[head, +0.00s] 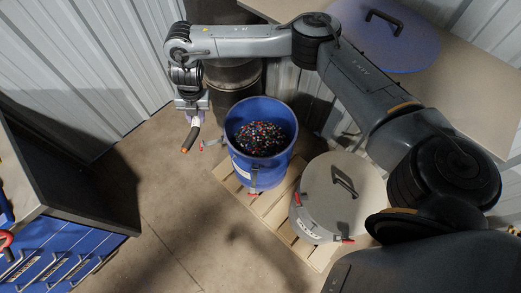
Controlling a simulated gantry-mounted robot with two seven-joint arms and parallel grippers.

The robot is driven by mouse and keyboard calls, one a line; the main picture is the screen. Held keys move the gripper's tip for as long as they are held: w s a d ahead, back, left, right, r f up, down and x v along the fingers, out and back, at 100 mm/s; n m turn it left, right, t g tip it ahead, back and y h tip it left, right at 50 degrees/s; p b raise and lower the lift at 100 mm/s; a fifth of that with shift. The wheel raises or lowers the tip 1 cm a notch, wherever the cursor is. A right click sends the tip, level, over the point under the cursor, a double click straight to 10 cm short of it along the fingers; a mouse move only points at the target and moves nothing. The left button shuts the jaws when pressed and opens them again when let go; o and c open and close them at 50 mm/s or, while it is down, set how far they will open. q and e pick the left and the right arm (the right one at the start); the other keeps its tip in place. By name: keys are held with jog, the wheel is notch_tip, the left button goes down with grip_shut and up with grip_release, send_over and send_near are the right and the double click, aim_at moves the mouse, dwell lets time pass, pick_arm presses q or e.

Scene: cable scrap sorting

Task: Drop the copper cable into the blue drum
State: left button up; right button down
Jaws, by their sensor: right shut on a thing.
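The open blue drum (235,165) stands on a wooden pallet in the middle of the head view, with a pile of small mixed-colour scrap (260,139) inside. My right arm reaches across the top of the view, and my right gripper (193,117) points down, left of the drum's rim. It is shut on a short cable (189,141), dark with an orange-copper tip at its lower end. The cable hangs tilted, outside the drum and apart from it. The fingertips are small and partly hidden. My left gripper is out of view.
A closed grey drum (323,185) with a handled lid stands right of the blue drum on the pallet (270,208). A dark barrel (232,78) stands behind. A blue lid (384,32) lies on the table at upper right. A workbench (95,215) is at left. The floor between is clear.

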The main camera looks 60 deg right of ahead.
jog(key=s+d+f+b, duration=0.3)
jog(key=d+f+b, duration=0.5)
jog(key=d+f, duration=0.15)
jog(key=s+d+f+t+b, duration=0.1)
jog(key=s+d+f+b, duration=0.3)
jog(key=d+f+b, duration=0.55)
jog(key=s+d+f+b, duration=0.3)
jog(key=d+f+b, duration=0.5)
jog(key=f, duration=0.2)
jog(key=s+b+x, duration=0.2)
jog(key=b+x, duration=0.2)
jog(key=x, duration=0.6)
jog(key=shift+s+d+f+y+b, duration=0.3)
jog(key=shift+f+b, duration=0.05)
jog(key=shift+f, duration=0.25)
jog(key=shift+f, duration=0.15)
jog(key=shift+f, duration=0.45)
jog(key=c, duration=0.8)
grip_release()
jog(key=shift+c, duration=0.2)
